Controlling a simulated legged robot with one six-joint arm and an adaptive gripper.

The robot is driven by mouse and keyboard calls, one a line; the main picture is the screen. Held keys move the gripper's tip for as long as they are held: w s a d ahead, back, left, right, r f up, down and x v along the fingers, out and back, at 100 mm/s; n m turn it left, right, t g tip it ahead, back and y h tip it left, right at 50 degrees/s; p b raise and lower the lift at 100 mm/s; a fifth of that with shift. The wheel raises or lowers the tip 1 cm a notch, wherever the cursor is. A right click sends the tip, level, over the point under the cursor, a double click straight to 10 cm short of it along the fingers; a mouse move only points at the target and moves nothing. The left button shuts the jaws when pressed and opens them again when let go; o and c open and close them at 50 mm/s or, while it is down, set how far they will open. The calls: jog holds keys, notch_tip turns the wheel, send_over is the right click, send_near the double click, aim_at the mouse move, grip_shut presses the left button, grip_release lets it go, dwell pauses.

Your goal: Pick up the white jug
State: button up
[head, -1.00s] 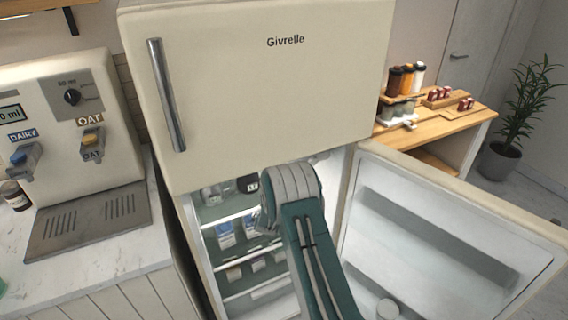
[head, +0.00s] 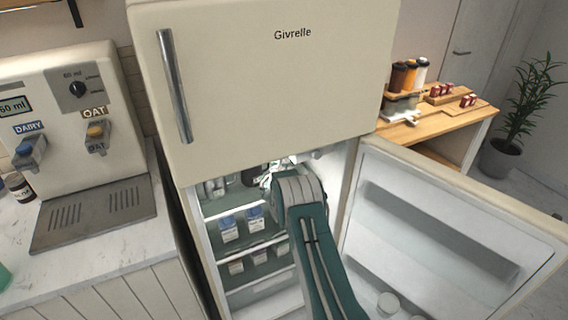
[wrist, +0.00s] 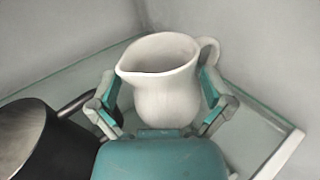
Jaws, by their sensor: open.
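The white jug (wrist: 166,95) stands upright on a glass shelf in the wrist view, its spout to the left and its handle to the upper right. My gripper (wrist: 162,97) is open, with one teal-padded finger on each side of the jug's body. I cannot tell whether the fingers touch it. In the head view my arm reaches into the open fridge (head: 260,12) below the upper door. The jug is hidden there, and the gripper's fingertips cannot be made out.
A dark metal pot (wrist: 45,143) with a handle stands close to the left finger. Fridge walls close in behind the jug. Lower shelves hold several cartons (head: 231,229). The open lower door (head: 440,230) stands at the right. A milk dispenser (head: 65,120) stands on the left counter.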

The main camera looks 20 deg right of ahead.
jog(key=shift+w+d, duration=0.1)
jog(key=shift+w, duration=0.1)
jog(key=shift+d, duration=0.15)
jog(key=shift+c, duration=0.6)
jog(key=c, duration=0.9)
